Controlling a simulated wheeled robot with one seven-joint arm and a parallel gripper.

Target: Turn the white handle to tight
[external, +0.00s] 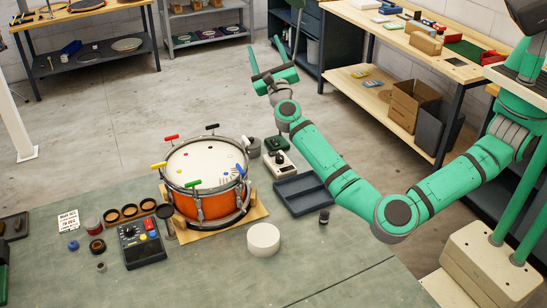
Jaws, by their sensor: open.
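An orange-red drum (222,201) with a pale head and metal rim stands on a wooden board on the bench. Small coloured T-handles sit around its rim: red (171,137), black (212,128), yellow (158,165) and green (193,184). My gripper (288,43) is raised well above and to the right of the drum, open and empty, apart from every handle.
A dark tray (301,195), a white round block (263,240) and a pale box with a knob (280,163) stand right of the drum. A black control box (141,244), several round tins and a printed card (68,221) lie left.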

